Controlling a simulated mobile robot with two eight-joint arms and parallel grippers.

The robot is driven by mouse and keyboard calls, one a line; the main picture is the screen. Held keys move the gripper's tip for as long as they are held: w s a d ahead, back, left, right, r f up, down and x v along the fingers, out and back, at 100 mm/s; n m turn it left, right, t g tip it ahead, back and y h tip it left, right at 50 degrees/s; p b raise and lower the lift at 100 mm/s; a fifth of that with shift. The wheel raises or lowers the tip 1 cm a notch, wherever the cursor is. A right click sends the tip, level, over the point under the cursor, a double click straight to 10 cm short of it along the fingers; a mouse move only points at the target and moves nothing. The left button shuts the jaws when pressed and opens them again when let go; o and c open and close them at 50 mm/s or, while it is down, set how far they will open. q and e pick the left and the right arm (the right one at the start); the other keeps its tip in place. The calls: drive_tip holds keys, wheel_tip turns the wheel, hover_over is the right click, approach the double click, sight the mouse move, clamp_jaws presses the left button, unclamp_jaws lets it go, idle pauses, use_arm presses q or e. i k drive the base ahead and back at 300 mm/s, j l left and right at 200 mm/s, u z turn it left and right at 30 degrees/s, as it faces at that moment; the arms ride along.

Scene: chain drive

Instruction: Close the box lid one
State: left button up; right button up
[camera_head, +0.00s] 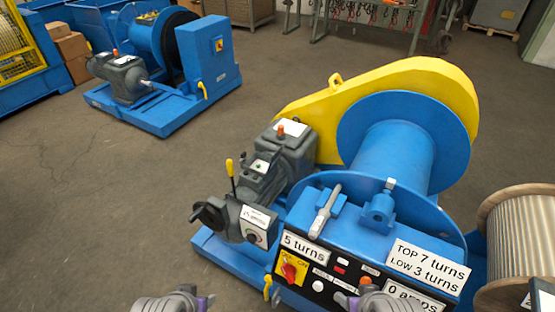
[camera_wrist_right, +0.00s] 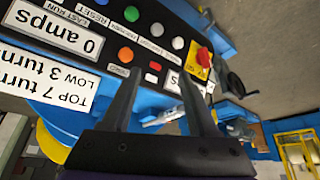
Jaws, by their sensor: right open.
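A blue control box (camera_head: 362,240) stands at the front of a winch with a blue drum (camera_head: 395,155) and a yellow guard. Its dark front panel bears buttons, a red switch (camera_head: 289,271) and white labels. I cannot tell which part is box lid one, nor see a raised lid. My left gripper (camera_head: 178,302) shows only partly at the bottom edge, apart from the machine; its jaws are unclear. My right gripper (camera_wrist_right: 158,74) is open and empty in the wrist view, its fingers pointing at the button panel (camera_wrist_right: 150,45); contact is not visible.
A grey motor (camera_head: 280,150) and a black handwheel (camera_head: 210,214) jut out at the box's left. A cable reel (camera_head: 525,245) stands at the right. Another blue winch (camera_head: 165,75) stands at the back left. The floor (camera_head: 90,210) on the left is clear.

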sight(276, 156)
drive_tip(key=i+j+u, duration=0.1)
drive_tip(key=i+j, duration=0.15)
drive_tip(key=j, duration=0.25)
drive_tip(key=i+j+u, duration=0.1)
drive_tip(key=i+j, duration=0.15)
drive_tip(key=j, duration=0.2)
drive_tip(key=i+j, duration=0.3)
drive_tip(key=i+u, duration=0.15)
drive_tip(key=i, duration=0.3)
